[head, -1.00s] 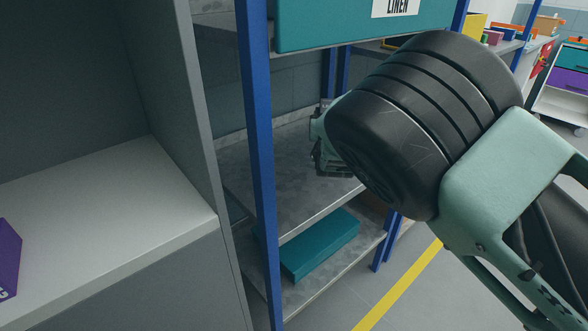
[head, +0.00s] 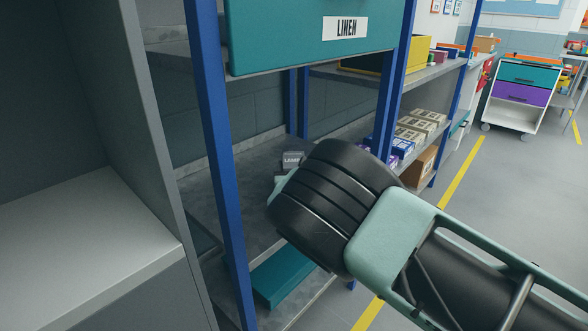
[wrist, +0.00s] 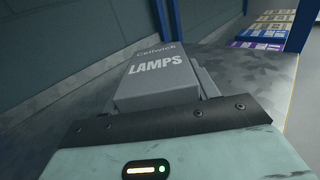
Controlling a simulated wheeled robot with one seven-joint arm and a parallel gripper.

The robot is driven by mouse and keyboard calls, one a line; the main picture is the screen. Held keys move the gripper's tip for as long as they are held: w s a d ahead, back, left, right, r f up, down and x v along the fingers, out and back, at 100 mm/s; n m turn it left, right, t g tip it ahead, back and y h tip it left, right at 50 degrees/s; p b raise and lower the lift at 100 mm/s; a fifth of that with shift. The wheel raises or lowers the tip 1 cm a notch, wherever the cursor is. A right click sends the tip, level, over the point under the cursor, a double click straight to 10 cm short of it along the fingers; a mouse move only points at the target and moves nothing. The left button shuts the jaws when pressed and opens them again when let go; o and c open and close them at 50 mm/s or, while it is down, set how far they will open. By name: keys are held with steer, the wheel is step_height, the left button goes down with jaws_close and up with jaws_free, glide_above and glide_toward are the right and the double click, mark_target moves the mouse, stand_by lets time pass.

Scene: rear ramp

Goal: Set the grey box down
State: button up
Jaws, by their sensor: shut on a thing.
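The grey box (head: 292,160), marked LAMPS, shows just past my wrist in the head view, over the middle grey shelf (head: 235,200). In the wrist view the grey box (wrist: 157,75) lies straight ahead of my gripper (wrist: 165,118), with its label facing up toward the camera. My gripper is shut on it. In the head view my thick black wrist hides most of the gripper and the lower part of the box. I cannot tell whether the box touches the shelf.
A blue post (head: 212,150) stands left of my arm. A teal LINEN bin (head: 300,45) hangs over the shelf. A teal box (head: 285,272) lies on the shelf below. Several labelled boxes (head: 418,128) stand farther right. The shelf around the grey box looks clear.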

steer(key=shift+f, duration=0.15)
steer(key=o, duration=1.2)
